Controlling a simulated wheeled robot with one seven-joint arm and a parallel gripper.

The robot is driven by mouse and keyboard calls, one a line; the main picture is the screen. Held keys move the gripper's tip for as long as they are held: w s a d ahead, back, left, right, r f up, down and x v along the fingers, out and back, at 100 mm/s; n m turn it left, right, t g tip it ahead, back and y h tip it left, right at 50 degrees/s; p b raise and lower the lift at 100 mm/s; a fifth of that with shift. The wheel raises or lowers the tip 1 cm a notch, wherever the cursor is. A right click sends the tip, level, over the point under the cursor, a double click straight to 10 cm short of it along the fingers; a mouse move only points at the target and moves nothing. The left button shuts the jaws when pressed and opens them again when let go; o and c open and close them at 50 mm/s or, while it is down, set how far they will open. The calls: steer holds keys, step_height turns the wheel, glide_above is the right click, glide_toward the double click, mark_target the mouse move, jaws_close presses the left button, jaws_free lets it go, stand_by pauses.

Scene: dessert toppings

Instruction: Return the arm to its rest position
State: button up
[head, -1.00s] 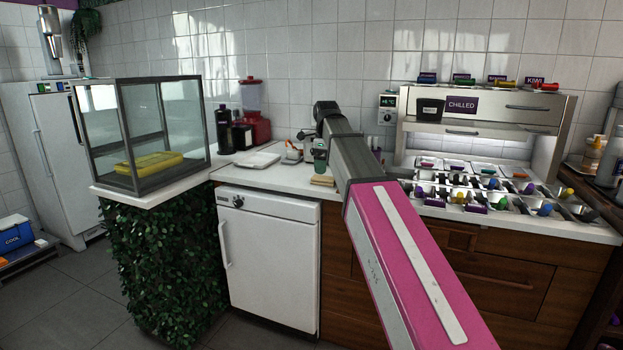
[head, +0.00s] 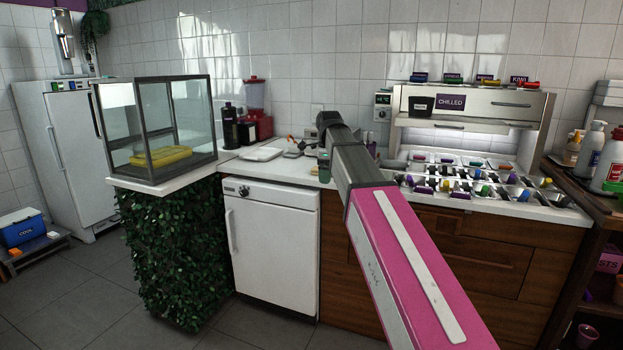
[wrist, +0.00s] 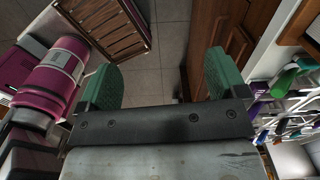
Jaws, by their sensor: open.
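My own pink body parts show at the left of the wrist view.
The counter (head: 290,172) holds the chilled topping station (head: 470,105) with several bins on the right. A glass case (head: 160,130) stands on the left above a leafy panel. Bottles (head: 590,145) stand at the far right. Floor is open at lower left.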

steer(key=s+d+f+n, duration=0.4)
steer(key=s+f+n, duration=0.2)
steer(key=f, duration=0.7)
steer(key=s+d+f+n, duration=0.5)
steer(key=s+f+n, duration=0.2)
steer(key=f, duration=0.6)
steer(key=s+d+f+n, duration=0.4)
steer(key=s+f+n, duration=0.3)
steer(key=f, duration=0.6)
steer(key=shift+s+d+n, duration=0.15)
steer(key=shift+s+n, duration=0.1)
steer(key=shift+n, duration=0.15)
